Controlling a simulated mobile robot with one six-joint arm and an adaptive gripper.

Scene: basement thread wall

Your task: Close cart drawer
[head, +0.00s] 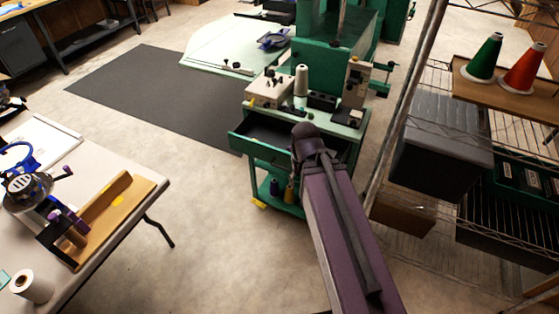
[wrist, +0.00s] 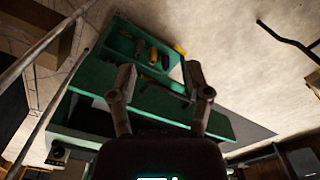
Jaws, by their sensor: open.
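The green cart (head: 348,127) stands in the middle of the head view. Its drawer (head: 262,150) is pulled out toward the left, with a green front and a dark interior. My arm reaches up to the cart and covers part of its front; my gripper is hidden in the head view. In the wrist view my gripper (wrist: 162,88) has its two fingers spread with nothing between them. The green cart (wrist: 119,45) shows beyond the fingers, apparently turned over in the picture. A long green panel, seemingly the drawer (wrist: 160,106), crosses behind the fingers; contact cannot be told.
A wire shelf rack (head: 410,70) with dark bins and thread cones stands close on the right. A table (head: 110,150) with tools stands at the left. The floor (head: 215,215) between table and cart is clear. A dark mat (head: 160,95) lies behind.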

